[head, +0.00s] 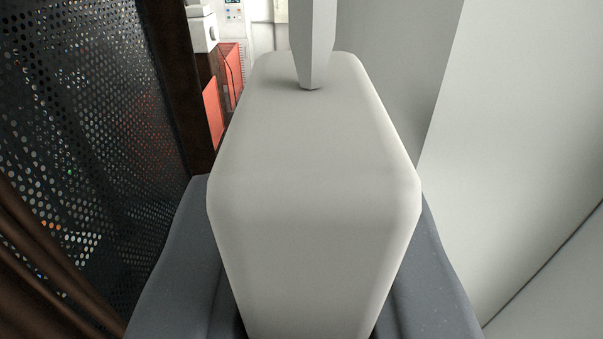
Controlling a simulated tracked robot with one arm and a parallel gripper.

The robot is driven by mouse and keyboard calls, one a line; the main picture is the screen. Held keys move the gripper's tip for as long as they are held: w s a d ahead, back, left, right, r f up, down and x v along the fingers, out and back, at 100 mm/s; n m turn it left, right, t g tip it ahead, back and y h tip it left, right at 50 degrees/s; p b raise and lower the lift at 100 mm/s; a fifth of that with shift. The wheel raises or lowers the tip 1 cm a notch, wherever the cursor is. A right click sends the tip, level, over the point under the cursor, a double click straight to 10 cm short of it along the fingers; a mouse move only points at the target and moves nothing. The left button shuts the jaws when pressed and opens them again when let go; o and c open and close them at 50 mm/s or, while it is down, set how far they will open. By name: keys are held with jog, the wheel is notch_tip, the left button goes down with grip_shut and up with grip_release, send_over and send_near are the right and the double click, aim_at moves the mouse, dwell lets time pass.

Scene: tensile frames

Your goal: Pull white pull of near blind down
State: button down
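A large white rounded block, which looks like the white pull (312,165), fills the middle of the view, very close. A pale grey tapered piece (313,45) meets its top face and runs up out of the picture. The grey fingers of my gripper (312,186) stand on either side of the pull, one at the left and one at the right. The pull lies between them and hides their inner faces. I cannot tell whether they press on it. The blind itself is not clearly seen.
A dark perforated metal panel (85,110) with a brown post (178,75) stands close at the left. Smooth pale panels (525,130) fill the right. Orange-red panels (229,75) and white equipment (203,29) show behind, at the upper left.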

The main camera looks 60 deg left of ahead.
jog(key=shift+w+a+f, duration=0.15)
jog(key=shift+a+f, duration=0.05)
jog(key=shift+f, duration=0.35)
jog(key=c, duration=1.4)
grip_release()
jog(key=shift+s+r, duration=0.15)
jog(key=shift+s, duration=0.1)
jog(key=shift+d+r, duration=0.1)
jog(key=shift+r, duration=0.15)
